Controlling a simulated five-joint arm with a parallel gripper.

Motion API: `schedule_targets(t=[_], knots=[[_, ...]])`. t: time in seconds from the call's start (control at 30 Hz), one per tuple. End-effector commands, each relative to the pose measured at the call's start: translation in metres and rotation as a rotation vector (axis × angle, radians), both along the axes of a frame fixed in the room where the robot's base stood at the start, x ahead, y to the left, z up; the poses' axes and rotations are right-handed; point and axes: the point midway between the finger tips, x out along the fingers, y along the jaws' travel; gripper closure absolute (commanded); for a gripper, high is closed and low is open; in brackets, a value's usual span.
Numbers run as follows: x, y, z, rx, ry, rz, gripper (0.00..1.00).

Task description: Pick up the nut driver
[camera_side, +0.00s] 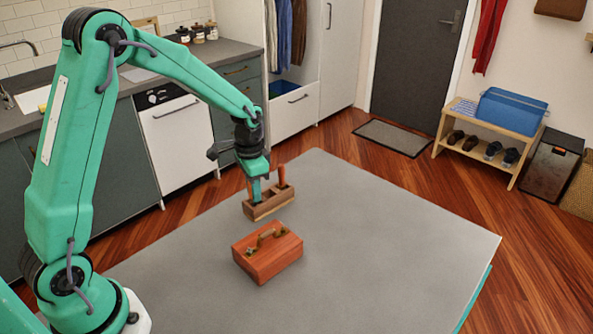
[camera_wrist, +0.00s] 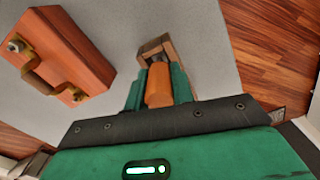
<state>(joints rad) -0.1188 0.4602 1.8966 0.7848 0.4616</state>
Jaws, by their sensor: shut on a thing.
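My gripper (camera_side: 259,194) points down at the wooden tool holder (camera_side: 268,207) on the grey table. In the wrist view, its two green fingers are shut on an orange handle (camera_wrist: 158,86), which I take for the nut driver. The holder (camera_wrist: 152,50) shows beyond the fingertips there. In the side view, an orange-red handle (camera_side: 282,176) stands upright at the holder's right end, just right of the fingers. The lower end of the held tool is hidden, so I cannot tell whether it is still in the holder.
A reddish-brown case (camera_side: 267,257) with a brass-coloured handle lies on the table (camera_side: 390,255) in front of the holder; it also shows at the left in the wrist view (camera_wrist: 75,50). The table's right side is clear. Kitchen cabinets and a shoe bench (camera_side: 490,150) stand beyond it.

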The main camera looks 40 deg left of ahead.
Motion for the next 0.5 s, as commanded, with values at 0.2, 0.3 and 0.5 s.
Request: schedule_targets(t=[0.2, 0.3, 0.5], knots=[[0.001, 0.0, 0.008, 0.0, -0.002, 0.0, 1.0], [0.001, 0.0, 0.016, 0.0, -0.003, 0.0, 1.0], [0.0, -0.001, 0.045, 0.001, -0.004, -0.001, 1.0]])
